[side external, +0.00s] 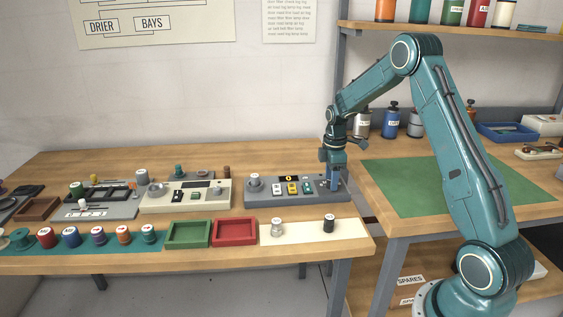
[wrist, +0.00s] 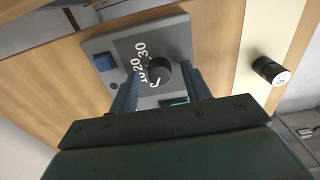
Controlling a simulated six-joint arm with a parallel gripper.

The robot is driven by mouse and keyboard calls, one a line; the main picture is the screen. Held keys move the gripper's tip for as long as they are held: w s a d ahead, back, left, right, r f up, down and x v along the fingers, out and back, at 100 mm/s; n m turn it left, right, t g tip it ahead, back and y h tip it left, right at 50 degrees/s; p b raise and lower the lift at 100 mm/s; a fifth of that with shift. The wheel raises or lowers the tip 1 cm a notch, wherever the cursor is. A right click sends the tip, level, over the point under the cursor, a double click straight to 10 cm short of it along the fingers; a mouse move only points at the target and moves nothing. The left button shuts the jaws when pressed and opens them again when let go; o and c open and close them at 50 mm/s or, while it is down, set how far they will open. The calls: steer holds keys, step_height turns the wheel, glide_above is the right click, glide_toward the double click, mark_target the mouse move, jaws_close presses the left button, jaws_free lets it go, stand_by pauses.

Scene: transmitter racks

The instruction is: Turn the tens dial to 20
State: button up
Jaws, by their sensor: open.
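The tens dial is a dark round knob (wrist: 160,72) on a grey panel (wrist: 180,40), with white marks 10, 20 and 30 beside it in the wrist view. A white mark shows at its lower left edge; I cannot tell whether it is a pointer or a numeral. My gripper (wrist: 160,66) is open, its blue fingers on either side of the dial; I cannot tell whether they touch it. In the side external view my gripper (side external: 333,184) points down at the right end of the grey console (side external: 290,201), hiding the dial there.
The console also has a pale knob (side external: 254,181), an amber display (side external: 288,178) seeming to read 0, and coloured buttons. A cream console (side external: 185,208) stands left. Green (side external: 188,245) and red (side external: 235,243) trays and a black-topped cylinder (side external: 328,223) lie in front. A green mat (side external: 400,200) is right.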

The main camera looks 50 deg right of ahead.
steer(key=c, duration=1)
